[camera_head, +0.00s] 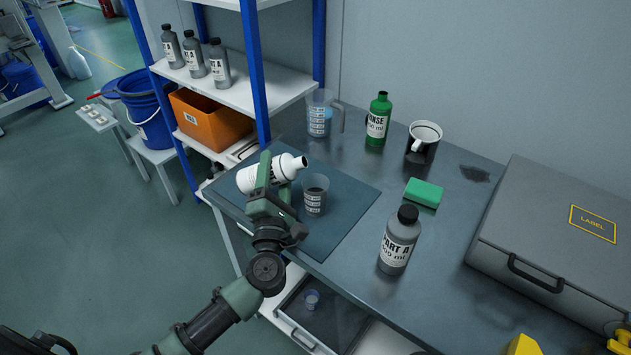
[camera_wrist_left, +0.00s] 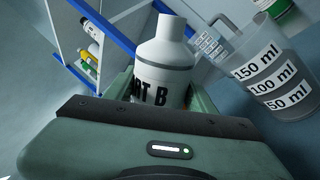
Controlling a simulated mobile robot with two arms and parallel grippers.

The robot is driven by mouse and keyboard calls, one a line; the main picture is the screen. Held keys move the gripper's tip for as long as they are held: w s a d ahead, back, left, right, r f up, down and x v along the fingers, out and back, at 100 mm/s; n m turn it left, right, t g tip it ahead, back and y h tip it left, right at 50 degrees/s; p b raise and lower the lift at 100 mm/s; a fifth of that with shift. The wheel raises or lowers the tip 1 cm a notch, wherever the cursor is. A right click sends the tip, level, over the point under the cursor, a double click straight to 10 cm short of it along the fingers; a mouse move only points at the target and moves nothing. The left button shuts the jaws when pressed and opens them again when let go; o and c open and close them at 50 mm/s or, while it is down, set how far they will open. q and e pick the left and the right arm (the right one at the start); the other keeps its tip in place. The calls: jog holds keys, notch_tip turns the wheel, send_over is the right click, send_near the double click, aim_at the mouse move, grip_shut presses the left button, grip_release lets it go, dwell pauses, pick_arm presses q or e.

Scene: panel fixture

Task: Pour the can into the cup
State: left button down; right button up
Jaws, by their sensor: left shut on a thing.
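The white can (camera_head: 255,176) is a bottle-shaped container, tipped well over with its open neck pointing right, slightly upward. My left gripper (camera_head: 277,180) is shut around its body and holds it above the dark mat. In the left wrist view the can (camera_wrist_left: 162,60) shows "RT B" lettering between the fingers. The clear graduated cup (camera_head: 315,198) stands upright on the mat, right of and below the can's mouth, apart from it. The cup (camera_wrist_left: 272,85) fills the right of the wrist view. My right gripper is out of view.
A measuring jug (camera_head: 320,115), a green bottle (camera_head: 378,120) and a mug (camera_head: 423,143) stand at the back. A green sponge (camera_head: 423,193) and a grey Part A bottle (camera_head: 398,243) stand right of the mat (camera_head: 350,195). A grey case (camera_head: 550,240) fills the right side.

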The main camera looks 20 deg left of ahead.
pick_arm(q)
jog(key=shift+r, duration=0.15)
dwell(0.3)
jog(key=shift+a+f+m+h, duration=0.1)
jog(key=shift+m+h, duration=0.15)
jog(key=shift+m, duration=0.4)
jog(key=shift+a+f+m+h, duration=0.1)
jog(key=shift+m+h, duration=0.15)
jog(key=shift+m, duration=0.4)
dwell(1.1)
jog(key=shift+d+r+m+t+h+p, duration=0.2)
jog(key=shift+r+m+p, duration=0.35)
jog(key=shift+p, duration=0.25)
jog(key=shift+d+r+m+t+h+p, duration=0.1)
jog(key=shift+d+r+m+t+p, duration=0.2)
jog(key=shift+r+p, duration=0.4)
dwell(1.2)
